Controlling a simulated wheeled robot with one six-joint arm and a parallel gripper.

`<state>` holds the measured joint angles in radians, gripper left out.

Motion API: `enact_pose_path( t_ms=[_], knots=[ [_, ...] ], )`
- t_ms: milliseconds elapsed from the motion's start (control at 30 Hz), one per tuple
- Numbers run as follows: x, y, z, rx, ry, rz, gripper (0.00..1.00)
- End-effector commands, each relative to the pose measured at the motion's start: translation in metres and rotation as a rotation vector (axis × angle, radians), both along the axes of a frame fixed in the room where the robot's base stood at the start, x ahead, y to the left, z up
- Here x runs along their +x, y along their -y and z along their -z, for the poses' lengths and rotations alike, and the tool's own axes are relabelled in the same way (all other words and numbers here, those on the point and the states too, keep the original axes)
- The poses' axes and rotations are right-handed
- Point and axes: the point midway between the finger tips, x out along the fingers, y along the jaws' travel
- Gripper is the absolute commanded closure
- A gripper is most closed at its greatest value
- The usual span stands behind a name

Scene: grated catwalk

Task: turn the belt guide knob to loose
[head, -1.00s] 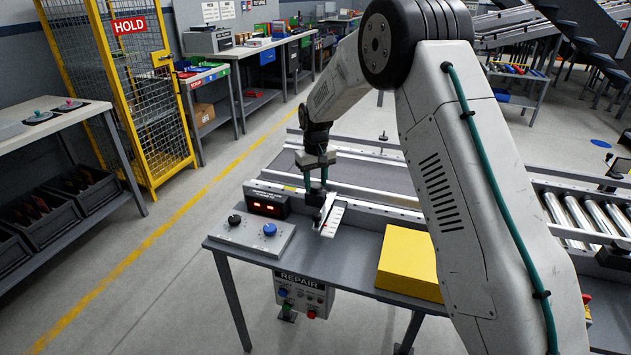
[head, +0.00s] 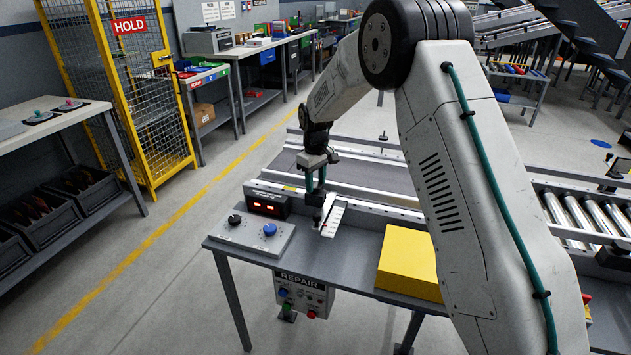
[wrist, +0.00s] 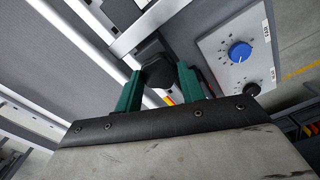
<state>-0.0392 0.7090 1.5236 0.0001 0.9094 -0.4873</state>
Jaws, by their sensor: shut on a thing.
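My gripper (wrist: 158,88) has its two green fingers shut on a dark, faceted knob (wrist: 158,71) in the wrist view. I take it as the belt guide knob; its markings are not readable. In the head view my gripper (head: 316,186) points down at the conveyor's near edge, and the fingers and arm partly hide the dark knob (head: 317,199). A white marked plate (head: 334,219) lies just beside it. I cannot tell which setting the knob is at.
A grey panel (head: 250,238) left of my gripper carries a blue knob (head: 270,229) and a black knob (head: 234,219). Behind it is a box with a red display (head: 267,208). A yellow block (head: 408,262) sits on the table to the right.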

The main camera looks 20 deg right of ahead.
Motion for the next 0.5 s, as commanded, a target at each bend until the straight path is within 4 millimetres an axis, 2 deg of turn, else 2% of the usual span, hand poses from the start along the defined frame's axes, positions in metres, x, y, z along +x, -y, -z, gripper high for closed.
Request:
enact_pose_path(
  t_ms=[167, 200, 233, 500],
  knots=[
    [0.0009, 0.0, -0.0013, 0.0, 0.004, 0.001, 0.84],
    [0.001, 0.0, -0.0014, 0.0, 0.004, 0.001, 0.5],
    [0.0009, 0.0, -0.0013, 0.0, 0.004, 0.001, 0.42],
    [0.0004, 0.0, -0.0008, 0.0, 0.001, 0.001, 0.39]
  ],
)
